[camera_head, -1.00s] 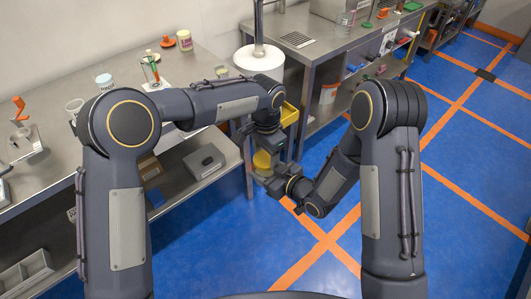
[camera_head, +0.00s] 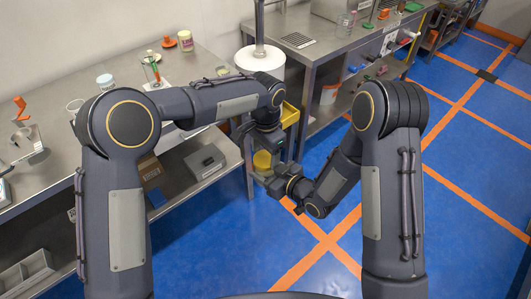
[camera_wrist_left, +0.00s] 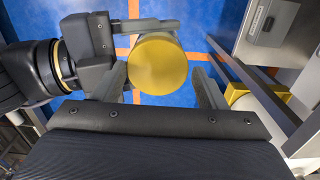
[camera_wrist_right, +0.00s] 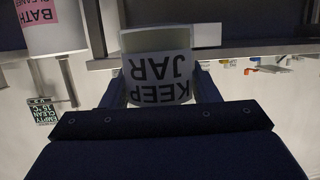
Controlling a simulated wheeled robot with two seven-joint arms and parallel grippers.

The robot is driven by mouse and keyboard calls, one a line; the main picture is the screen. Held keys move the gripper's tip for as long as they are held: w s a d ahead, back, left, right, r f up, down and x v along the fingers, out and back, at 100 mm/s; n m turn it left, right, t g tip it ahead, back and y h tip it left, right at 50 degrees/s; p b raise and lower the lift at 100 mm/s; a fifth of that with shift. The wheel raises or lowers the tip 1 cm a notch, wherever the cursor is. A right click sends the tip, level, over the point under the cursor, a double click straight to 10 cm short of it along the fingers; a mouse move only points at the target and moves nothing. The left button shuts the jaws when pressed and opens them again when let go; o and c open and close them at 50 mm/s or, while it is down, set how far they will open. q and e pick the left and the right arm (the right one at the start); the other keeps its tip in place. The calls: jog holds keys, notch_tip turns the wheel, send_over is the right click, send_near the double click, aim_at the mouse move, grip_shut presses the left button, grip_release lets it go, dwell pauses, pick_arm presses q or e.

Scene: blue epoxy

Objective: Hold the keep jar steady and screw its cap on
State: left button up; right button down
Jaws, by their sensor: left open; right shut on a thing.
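The keep jar (camera_wrist_right: 158,78) is a pale jar with a "KEEP JAR" label, upside down in the right wrist view. My right gripper (camera_wrist_right: 158,90) is shut on it, one finger on each side. The round yellow cap (camera_wrist_left: 158,65) shows face-on in the left wrist view and small in the head view (camera_head: 262,160). My left gripper (camera_wrist_left: 160,88) is open, with its fingers apart on either side of the cap. The jar body under the cap is hidden in the left wrist view, so I cannot tell how the cap sits on it.
A steel bench (camera_head: 200,65) with several small items stands left, with a grey box (camera_head: 205,162) on its lower shelf. A white bucket (camera_head: 260,62) and yellow bin (camera_head: 290,115) stand behind my grippers. The blue floor (camera_head: 440,210) at right is clear.

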pick_arm(q)
jog(key=r, duration=0.4)
jog(key=shift+s+d, duration=0.2)
jog(key=shift+d, duration=0.1)
jog(key=shift+w+a, duration=0.1)
jog(key=n, duration=0.4)
jog(key=shift+r+n, duration=0.3)
jog(key=shift+r, duration=0.05)
jog(key=n, duration=0.5)
jog(key=shift+a+r, duration=0.1)
jog(key=shift+r, duration=0.3)
jog(key=n, duration=0.4)
jog(key=shift+r, duration=0.4)
jog(key=n, duration=0.4)
jog(key=shift+r+n, duration=0.35)
jog(key=shift+n, duration=0.05)
